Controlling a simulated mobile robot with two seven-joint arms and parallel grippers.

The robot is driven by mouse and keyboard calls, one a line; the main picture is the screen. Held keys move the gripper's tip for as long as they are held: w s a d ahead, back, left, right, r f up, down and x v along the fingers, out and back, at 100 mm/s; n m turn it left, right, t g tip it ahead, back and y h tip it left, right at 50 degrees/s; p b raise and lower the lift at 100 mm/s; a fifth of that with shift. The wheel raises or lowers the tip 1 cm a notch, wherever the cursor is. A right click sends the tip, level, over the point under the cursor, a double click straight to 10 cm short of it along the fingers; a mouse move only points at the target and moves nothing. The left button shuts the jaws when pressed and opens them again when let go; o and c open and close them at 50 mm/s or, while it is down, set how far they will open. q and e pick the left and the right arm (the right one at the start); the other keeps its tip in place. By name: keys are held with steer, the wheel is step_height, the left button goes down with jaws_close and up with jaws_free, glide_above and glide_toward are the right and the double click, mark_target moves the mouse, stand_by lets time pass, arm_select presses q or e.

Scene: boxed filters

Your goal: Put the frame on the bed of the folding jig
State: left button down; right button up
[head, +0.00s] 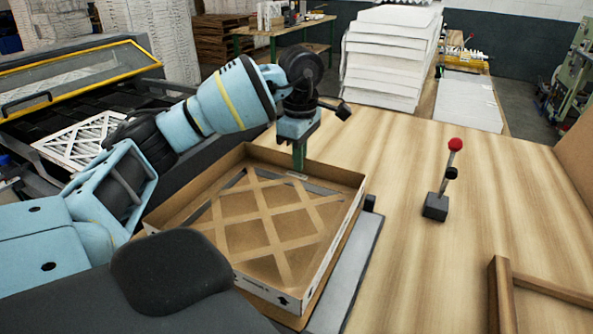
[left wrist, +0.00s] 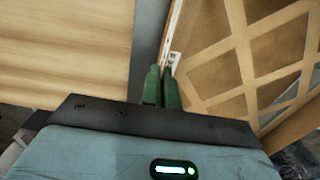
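The frame (head: 284,222) is a shallow brown cardboard tray with a diamond lattice across it and printed white outer sides. It sits in the middle of the head view, and part of it shows in the left wrist view (left wrist: 240,50). My left gripper (head: 299,165) points down at its far wall. In the left wrist view its green fingers (left wrist: 162,88) are close together, with the thin edge of the wall between them. A grey plate (head: 348,272), perhaps the jig bed, shows beside and below the frame; I cannot tell whether they touch. My right gripper is not in view.
A lever with a red knob (head: 455,145) stands on the wooden table (head: 405,190). A wooden corner rail (head: 503,290) is at the lower right. A yellow-edged machine (head: 75,58) with a white lattice piece (head: 78,142) is at the left. White sheets (head: 385,65) are stacked behind.

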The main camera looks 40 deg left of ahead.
mark_target(300, 174)
arm_select(q)
steer(key=shift+f, duration=2.25)
steer(key=c, duration=1.7)
jaws_free()
